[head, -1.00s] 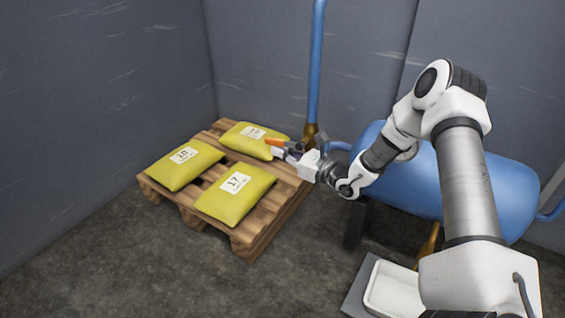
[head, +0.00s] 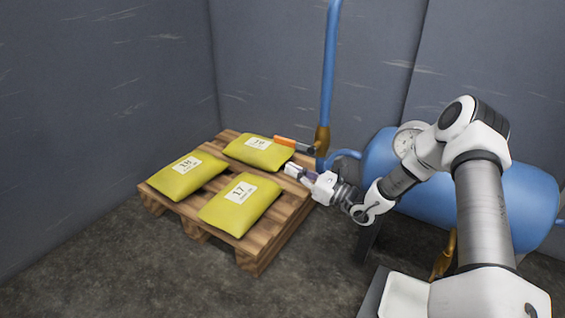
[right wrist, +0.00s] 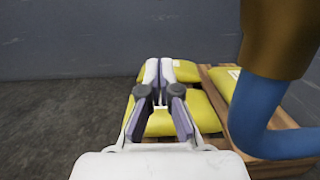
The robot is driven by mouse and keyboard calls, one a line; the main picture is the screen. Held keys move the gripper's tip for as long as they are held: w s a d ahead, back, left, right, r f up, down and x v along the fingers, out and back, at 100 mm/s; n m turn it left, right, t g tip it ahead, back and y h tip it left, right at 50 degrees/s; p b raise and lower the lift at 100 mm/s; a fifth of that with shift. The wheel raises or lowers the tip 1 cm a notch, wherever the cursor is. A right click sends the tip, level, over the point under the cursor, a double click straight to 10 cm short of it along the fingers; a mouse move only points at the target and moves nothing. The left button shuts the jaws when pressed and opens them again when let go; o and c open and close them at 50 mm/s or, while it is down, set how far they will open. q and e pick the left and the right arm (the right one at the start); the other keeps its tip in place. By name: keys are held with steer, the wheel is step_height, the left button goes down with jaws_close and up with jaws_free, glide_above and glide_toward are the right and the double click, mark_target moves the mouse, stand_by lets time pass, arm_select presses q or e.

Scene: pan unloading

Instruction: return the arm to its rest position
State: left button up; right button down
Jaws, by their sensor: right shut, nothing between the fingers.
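My right arm reaches in from the right in the head view. Its gripper (head: 289,169) is shut and empty, just off the right side of the pallet in the picture. In the right wrist view its fingertips (right wrist: 158,68) are together, with yellow sacks behind them. A lever with an orange grip (head: 285,140) and dark shank shows just above the gripper in the head view, with a small gap between them. My left gripper is not in view.
A wooden pallet (head: 247,252) bears three yellow sacks, including number 17 (head: 255,208). A blue pipe (head: 330,70) with a brown fitting (head: 322,141) stands close to my gripper; a blue tank (head: 520,205) is behind my arm. A white tray (head: 400,298) is below. Floor at left is clear.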

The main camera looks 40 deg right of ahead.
arm_select(q)
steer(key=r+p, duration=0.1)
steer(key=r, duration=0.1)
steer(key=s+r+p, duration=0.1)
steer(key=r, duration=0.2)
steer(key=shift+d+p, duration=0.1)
steer(key=shift+p, duration=0.25)
arm_select(e)
steer(key=r+v, duration=0.1)
steer(key=v, duration=0.6)
steer(key=shift+s+d+f, duration=0.25)
steer(key=shift+s+f, duration=0.15)
